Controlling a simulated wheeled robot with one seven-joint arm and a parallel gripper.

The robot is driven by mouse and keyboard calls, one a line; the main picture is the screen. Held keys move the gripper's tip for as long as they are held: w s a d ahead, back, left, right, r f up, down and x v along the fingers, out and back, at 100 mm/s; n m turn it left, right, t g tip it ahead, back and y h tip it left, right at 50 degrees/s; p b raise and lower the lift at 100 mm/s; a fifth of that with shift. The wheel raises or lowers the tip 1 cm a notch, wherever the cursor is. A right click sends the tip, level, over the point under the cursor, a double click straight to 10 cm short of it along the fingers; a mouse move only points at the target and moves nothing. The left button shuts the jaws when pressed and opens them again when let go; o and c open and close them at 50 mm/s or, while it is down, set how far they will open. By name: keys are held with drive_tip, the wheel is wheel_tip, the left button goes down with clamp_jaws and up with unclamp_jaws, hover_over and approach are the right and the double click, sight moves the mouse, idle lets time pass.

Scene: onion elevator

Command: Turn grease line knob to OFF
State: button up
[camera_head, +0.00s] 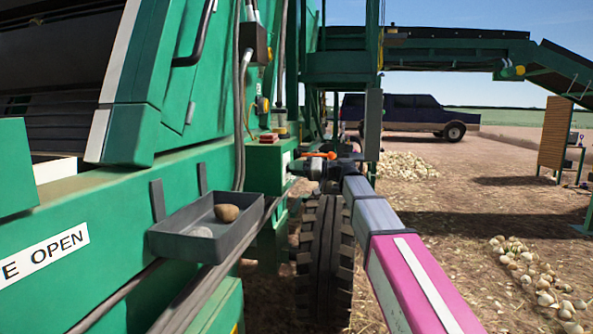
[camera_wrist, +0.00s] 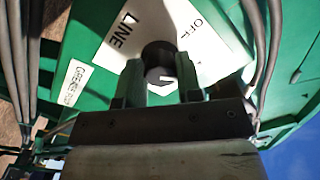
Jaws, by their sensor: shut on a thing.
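In the wrist view, the round dark grease line knob (camera_wrist: 158,52) sits on a white plate (camera_wrist: 206,60) fixed to a green panel. The plate reads LINE at the left and OFF at the upper right. My gripper (camera_wrist: 160,76) is shut on the knob, one finger on each side. A small white mark shows on the knob's pale face between the fingers; which label it points at is hard to tell. In the head view, my gripper (camera_head: 300,167) reaches the green box (camera_head: 263,165) on the machine's side; the knob is hidden there.
A grey tray (camera_head: 247,210) holding a brown onion (camera_head: 227,213) and a pale lump juts from the machine left of my arm. A large tyre (camera_head: 325,265) stands below my wrist. Cables (camera_wrist: 262,50) run beside the panel. Open ground with scattered onions (camera_head: 540,275) lies right.

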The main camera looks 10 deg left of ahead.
drive_tip(key=n, duration=1)
drive_tip(key=shift+f+n, duration=0.1)
drive_tip(key=shift+n, duration=0.2)
idle(0.4)
drive_tip(key=o, duration=0.9)
drive_tip(key=shift+o, duration=0.2)
drive_tip(key=shift+d, duration=0.1)
drive_tip(key=d, duration=1)
drive_tip(key=shift+s+d, duration=0.15)
drive_tip(key=shift+d, duration=0.2)
